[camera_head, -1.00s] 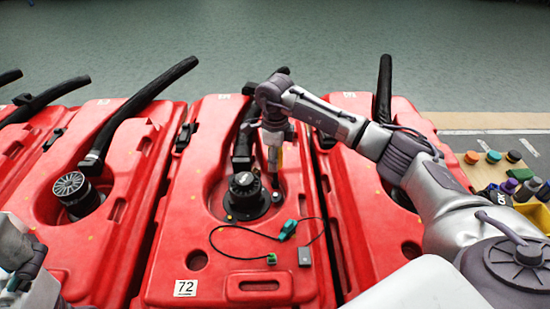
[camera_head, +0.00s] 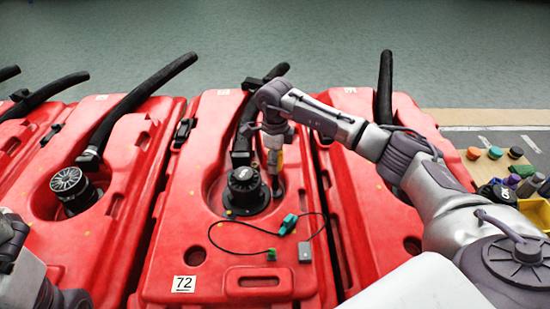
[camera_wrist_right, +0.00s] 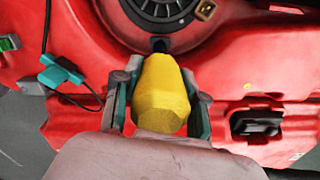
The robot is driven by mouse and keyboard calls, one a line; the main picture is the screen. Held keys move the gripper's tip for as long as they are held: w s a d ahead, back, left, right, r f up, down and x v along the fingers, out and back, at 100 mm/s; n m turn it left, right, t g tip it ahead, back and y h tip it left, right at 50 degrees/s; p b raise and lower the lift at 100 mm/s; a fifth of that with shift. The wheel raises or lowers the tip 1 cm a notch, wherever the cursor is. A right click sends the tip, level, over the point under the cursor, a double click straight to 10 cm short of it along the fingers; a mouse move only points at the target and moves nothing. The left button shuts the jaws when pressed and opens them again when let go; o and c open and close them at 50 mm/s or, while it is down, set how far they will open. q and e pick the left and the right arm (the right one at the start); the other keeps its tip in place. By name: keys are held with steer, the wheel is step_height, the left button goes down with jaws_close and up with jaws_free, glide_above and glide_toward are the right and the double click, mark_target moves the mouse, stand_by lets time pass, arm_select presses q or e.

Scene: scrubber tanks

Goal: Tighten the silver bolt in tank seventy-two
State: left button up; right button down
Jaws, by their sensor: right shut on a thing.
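Tank seventy-two (camera_head: 205,215) is the red tank with the "72" label (camera_head: 184,284) in the middle of the head view. Its round black cap and flange (camera_head: 245,192) sit in a recess. My right gripper (camera_head: 274,155) is over this tank, just right of the cap. It is shut on a yellow-handled tool (camera_wrist_right: 162,95), whose dark tip (camera_wrist_right: 159,45) is at the flange edge in the right wrist view. I cannot make out the silver bolt; the tip may hide it. My left gripper (camera_head: 12,238) is partly cut off at the left edge; its jaws are unclear.
A black cable with a teal connector (camera_head: 288,224) and a small grey box (camera_head: 304,251) lies on the tank top. A black hose (camera_head: 262,105) rises behind the cap. Similar red tanks stand on both sides. Coloured caps and a yellow bin (camera_head: 535,212) are at the right.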

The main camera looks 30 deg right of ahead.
steer(key=c, duration=1.4)
jaws_free()
jaws_close()
steer(key=shift+w+f, duration=0.1)
steer(key=shift+f, duration=0.25)
steer(key=shift+f, duration=0.25)
